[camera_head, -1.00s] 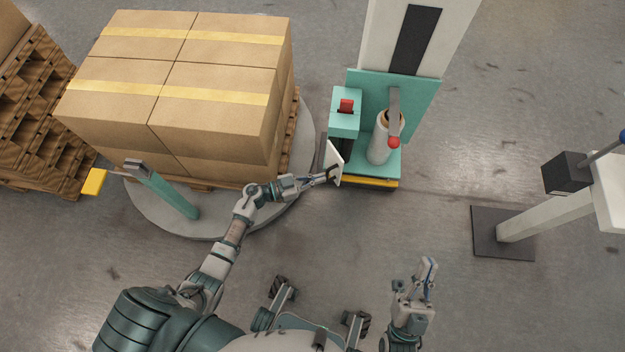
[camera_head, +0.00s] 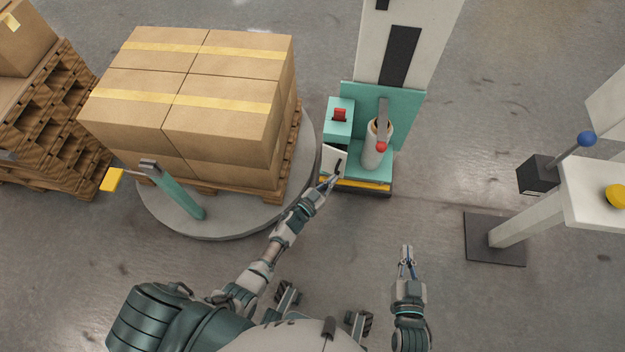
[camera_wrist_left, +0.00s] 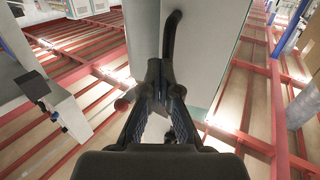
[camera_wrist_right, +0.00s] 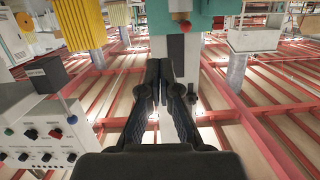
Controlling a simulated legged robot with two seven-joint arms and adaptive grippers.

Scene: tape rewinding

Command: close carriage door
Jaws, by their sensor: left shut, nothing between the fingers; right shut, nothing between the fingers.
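The carriage door is a small white panel (camera_head: 331,158) with a dark handle on the front left of the teal carriage (camera_head: 384,172). It stands at an angle, its face turned partly toward me. My left gripper (camera_head: 332,181) is shut and empty at the lower part of the door. In the left wrist view, the fingertips (camera_wrist_left: 159,72) are just below the dark curved handle (camera_wrist_left: 171,35); I cannot tell whether they touch. My right gripper (camera_head: 407,248) is shut and empty over open floor; its closed fingertips also show in the right wrist view (camera_wrist_right: 158,72).
A white film roll (camera_head: 373,152) stands in the carriage beside a red-tipped lever (camera_head: 382,145). Boxes (camera_head: 190,100) sit on a pallet on the round turntable (camera_head: 240,220) at left. A control stand (camera_head: 515,224) is at right. The floor between is clear.

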